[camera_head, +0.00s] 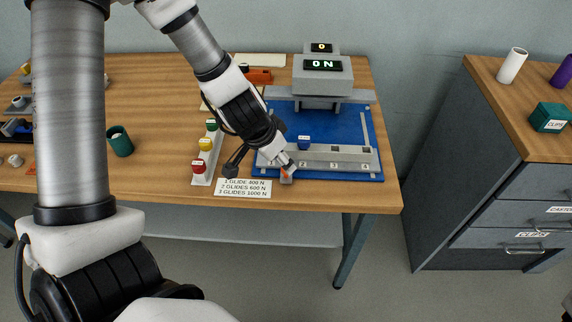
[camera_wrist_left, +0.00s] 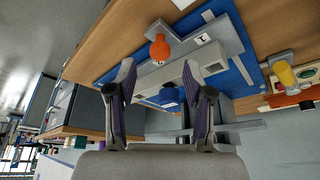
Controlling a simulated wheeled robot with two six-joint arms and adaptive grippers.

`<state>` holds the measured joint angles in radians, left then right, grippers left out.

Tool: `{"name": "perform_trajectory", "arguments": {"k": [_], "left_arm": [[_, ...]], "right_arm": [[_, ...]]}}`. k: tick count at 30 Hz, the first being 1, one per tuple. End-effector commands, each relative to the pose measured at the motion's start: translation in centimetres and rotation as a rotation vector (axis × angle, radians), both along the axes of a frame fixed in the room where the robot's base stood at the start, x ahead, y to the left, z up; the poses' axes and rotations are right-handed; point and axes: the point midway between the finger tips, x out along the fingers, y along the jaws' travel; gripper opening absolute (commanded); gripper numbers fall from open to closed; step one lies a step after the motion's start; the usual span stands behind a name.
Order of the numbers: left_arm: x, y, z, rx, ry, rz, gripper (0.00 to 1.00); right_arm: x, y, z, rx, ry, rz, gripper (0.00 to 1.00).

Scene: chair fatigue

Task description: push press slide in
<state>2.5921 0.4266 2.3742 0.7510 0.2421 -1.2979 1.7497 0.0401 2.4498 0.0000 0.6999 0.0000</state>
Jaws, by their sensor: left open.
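A press (camera_head: 322,78) stands at the back of a blue base (camera_head: 352,125), its display reading 0 N. A long grey slide block (camera_head: 330,155) with numbered positions lies along the front of the base. An orange knob (camera_wrist_left: 160,47) stands at the block's near left end. My left gripper (camera_head: 268,168) is by that end; in the wrist view its two fingers (camera_wrist_left: 158,75) are apart and nothing is between the tips. Contact with the knob cannot be told. My right gripper is not seen.
A rack with red (camera_head: 199,167), yellow (camera_head: 205,144) and green (camera_head: 211,125) pieces stands left of the base. A force card (camera_head: 243,187) lies at the table's front edge. A green cup (camera_head: 120,141) stands further left. A drawer cabinet (camera_head: 515,190) is at right.

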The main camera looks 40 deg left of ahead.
Motion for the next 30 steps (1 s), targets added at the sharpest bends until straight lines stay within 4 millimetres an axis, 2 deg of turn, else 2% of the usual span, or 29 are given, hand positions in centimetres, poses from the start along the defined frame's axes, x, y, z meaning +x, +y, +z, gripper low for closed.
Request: {"name": "perform_trajectory", "arguments": {"k": [1,5,15,19,20,26,30], "left_arm": [[0.4,0.0,-1.9,0.003,-0.001,-0.001,0.51],[1.1,-0.2,-3.5,0.003,-0.001,-0.001,0.51],[1.4,-0.3,-3.6,0.000,0.001,0.000,0.51],[1.4,-0.3,-3.6,0.000,0.001,0.000,0.05],[1.4,-0.3,-3.6,0.000,0.001,0.000,0.00],[1.5,-0.3,-3.5,0.000,0.001,0.000,0.00],[2.2,0.1,-3.1,0.000,0.001,0.001,0.00]], "right_arm": [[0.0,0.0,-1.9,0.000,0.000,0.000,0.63],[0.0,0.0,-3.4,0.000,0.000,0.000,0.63],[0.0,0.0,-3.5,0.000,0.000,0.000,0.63],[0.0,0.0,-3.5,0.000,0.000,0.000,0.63],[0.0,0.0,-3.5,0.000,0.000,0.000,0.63],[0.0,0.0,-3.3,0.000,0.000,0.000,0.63],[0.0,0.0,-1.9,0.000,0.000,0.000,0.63]]}}
